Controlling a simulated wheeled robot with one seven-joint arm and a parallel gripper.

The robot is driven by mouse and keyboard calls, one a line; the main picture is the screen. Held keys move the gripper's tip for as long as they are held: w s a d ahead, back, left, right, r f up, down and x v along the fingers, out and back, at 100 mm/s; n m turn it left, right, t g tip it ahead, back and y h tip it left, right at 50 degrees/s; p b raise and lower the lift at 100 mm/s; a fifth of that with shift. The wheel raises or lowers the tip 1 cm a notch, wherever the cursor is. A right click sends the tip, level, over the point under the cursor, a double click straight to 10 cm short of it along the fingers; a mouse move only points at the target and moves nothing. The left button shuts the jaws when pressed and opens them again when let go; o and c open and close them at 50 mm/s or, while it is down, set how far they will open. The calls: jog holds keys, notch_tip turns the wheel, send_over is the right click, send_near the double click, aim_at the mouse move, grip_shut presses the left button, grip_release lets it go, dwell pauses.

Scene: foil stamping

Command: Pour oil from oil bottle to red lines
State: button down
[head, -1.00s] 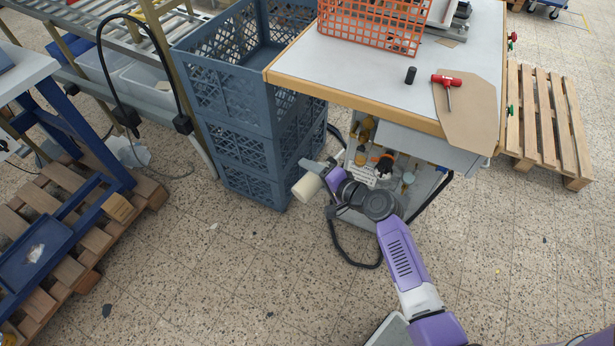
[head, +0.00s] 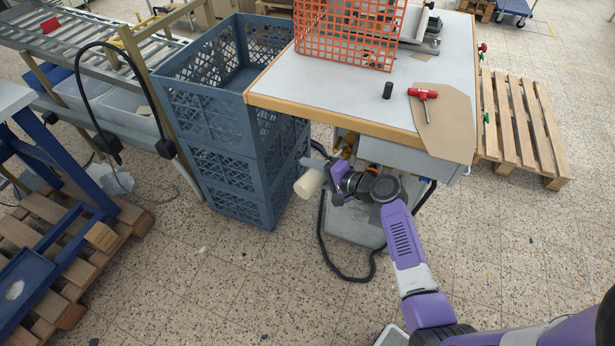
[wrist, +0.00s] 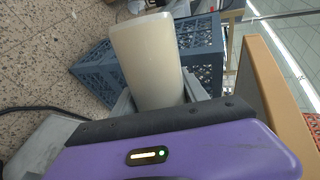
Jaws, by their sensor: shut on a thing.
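My gripper (head: 318,174) is shut on a cream-white cylinder, seemingly the oil bottle (head: 308,184), at the left front of the workbench, below its top. The wrist view shows the bottle (wrist: 150,60) between the two grey fingers, its blunt end pointing away from my wrist. Its cap, spout and any label are not visible. I cannot make out any red lines in either view.
Blue-grey stacked crates (head: 228,165) stand just left of my gripper. The workbench (head: 330,88) carries an orange basket (head: 345,30), a black cylinder (head: 388,90) and a red-handled tool (head: 422,94). A black cable loops below. The floor in front is clear.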

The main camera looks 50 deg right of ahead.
jog(key=shift+w+d+r+b, duration=0.15)
jog(key=shift+d+b, duration=0.25)
jog(key=shift+d, duration=1.3)
jog(key=shift+r, duration=0.1)
